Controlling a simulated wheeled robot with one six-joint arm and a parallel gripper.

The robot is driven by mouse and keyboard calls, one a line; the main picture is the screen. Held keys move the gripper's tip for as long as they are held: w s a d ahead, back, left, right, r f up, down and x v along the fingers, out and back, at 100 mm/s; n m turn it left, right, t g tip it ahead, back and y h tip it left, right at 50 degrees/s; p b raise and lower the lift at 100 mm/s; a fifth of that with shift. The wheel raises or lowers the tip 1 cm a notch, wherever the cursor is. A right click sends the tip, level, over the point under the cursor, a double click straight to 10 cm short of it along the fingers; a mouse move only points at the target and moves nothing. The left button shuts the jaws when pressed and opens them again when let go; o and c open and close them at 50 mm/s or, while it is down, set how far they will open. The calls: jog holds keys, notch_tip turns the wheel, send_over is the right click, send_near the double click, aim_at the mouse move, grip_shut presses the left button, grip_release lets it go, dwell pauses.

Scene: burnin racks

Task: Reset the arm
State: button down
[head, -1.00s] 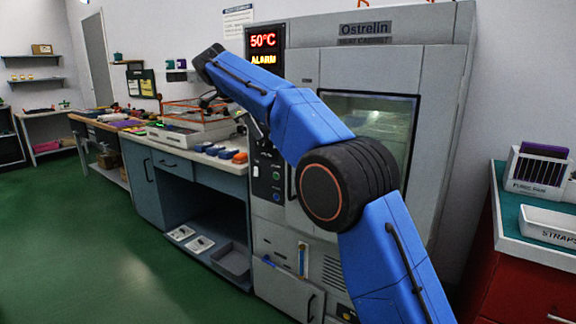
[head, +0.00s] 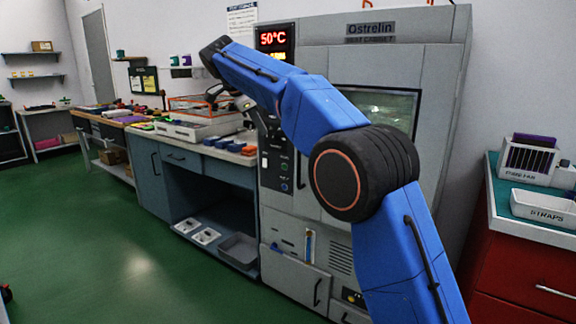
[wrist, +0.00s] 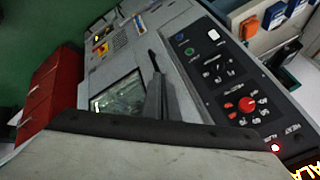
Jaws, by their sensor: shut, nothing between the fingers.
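My arm reaches up from the lower right in the head view, bends at its black elbow joint and extends to the upper left. My gripper (head: 246,106) hangs from the wrist in front of the oven's left edge; it is small and partly hidden by my arm there. The jaws look closed, with nothing seen in them. The grey Ostrelin oven (head: 405,58) stands behind my arm with its door closed. Its red display (head: 273,39) reads 50°C. The wrist view looks across the oven's control panel (wrist: 225,80), with its red knob (wrist: 246,104), and the door window (wrist: 120,97).
A blue-grey bench (head: 178,160) with trays and small blue boxes stands left of the oven. The green floor (head: 100,235) at left is mostly clear.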

jog(key=s+d+f+n+g+y, duration=0.15)
jog(key=s+d+n, duration=0.25)
jog(key=s+d, duration=0.85)
jog(key=s+d+f+n+y, duration=0.1)
jog(key=s+d+f+n, duration=0.3)
jog(key=s+d, duration=0.9)
jog(key=s+d+f+n, duration=0.3)
jog(key=s+d+f, duration=0.3)
jog(key=s+f, duration=0.5)
jog(key=s+d+f+n+y, duration=0.1)
jog(key=s+d+f+n, duration=0.3)
jog(key=s+f, duration=0.7)
jog(key=s+d, duration=0.2)
jog(key=s, duration=0.2)
jog(key=shift+d+f, duration=0.15)
jog(key=shift+f, duration=0.2)
jog(key=shift+t+y, duration=0.25)
